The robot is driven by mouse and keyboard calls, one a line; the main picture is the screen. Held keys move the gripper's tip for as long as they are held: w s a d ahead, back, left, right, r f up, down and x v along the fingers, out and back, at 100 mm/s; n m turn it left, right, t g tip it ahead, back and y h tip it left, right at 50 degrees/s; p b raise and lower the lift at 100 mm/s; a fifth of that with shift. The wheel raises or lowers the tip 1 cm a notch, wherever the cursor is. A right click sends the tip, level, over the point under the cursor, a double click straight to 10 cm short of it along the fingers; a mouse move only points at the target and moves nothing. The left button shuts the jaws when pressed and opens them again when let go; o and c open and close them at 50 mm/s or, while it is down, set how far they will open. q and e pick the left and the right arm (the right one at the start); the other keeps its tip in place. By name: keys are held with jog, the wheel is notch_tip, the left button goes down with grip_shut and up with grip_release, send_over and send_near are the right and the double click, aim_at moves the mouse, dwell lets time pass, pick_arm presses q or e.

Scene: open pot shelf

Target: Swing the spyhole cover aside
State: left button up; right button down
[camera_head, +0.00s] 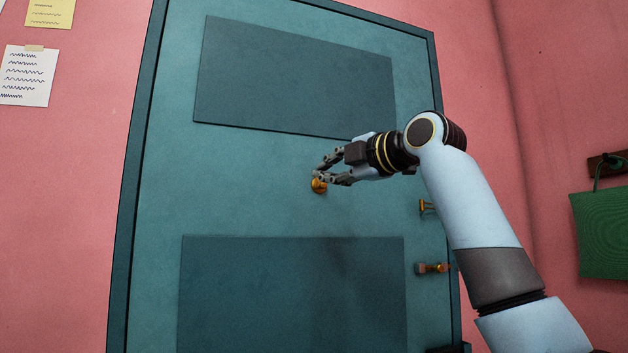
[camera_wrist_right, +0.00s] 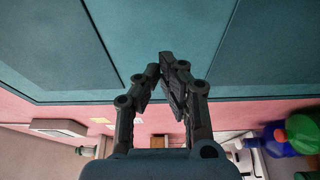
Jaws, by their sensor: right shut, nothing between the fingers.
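The brass spyhole cover (camera_head: 319,187) is a small golden piece on the teal door (camera_head: 260,185), between its two darker panels. My right gripper (camera_head: 318,175) reaches in from the right, with its fingertips at the cover's upper edge and partly hiding it. I cannot tell whether the fingertips touch the cover or how far it is turned. In the right wrist view my right gripper (camera_wrist_right: 165,62) is shut with nothing between the fingers, and the cover does not show there. My left gripper is not in view.
A brass fitting (camera_head: 427,206) and a lower latch (camera_head: 433,268) sit near the door's right edge. A green bag-like item (camera_head: 605,232) hangs on the right wall. Paper notes (camera_head: 25,75) are on the left pink wall. The door left of the cover is clear.

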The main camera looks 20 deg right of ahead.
jog(key=p+x, duration=0.3)
jog(key=x, duration=0.6)
jog(key=shift+w+a+r+p, duration=0.1)
jog(key=shift+w+p, duration=0.2)
jog(key=shift+w, duration=0.05)
jog(key=d, duration=0.1)
jog(key=d+p, duration=0.1)
jog(key=d, duration=0.1)
jog(key=shift+w, duration=0.25)
jog(key=shift+d+p, duration=0.3)
jog(key=shift+d, duration=0.25)
jog(key=shift+a, duration=0.15)
jog(key=shift+f, duration=0.25)
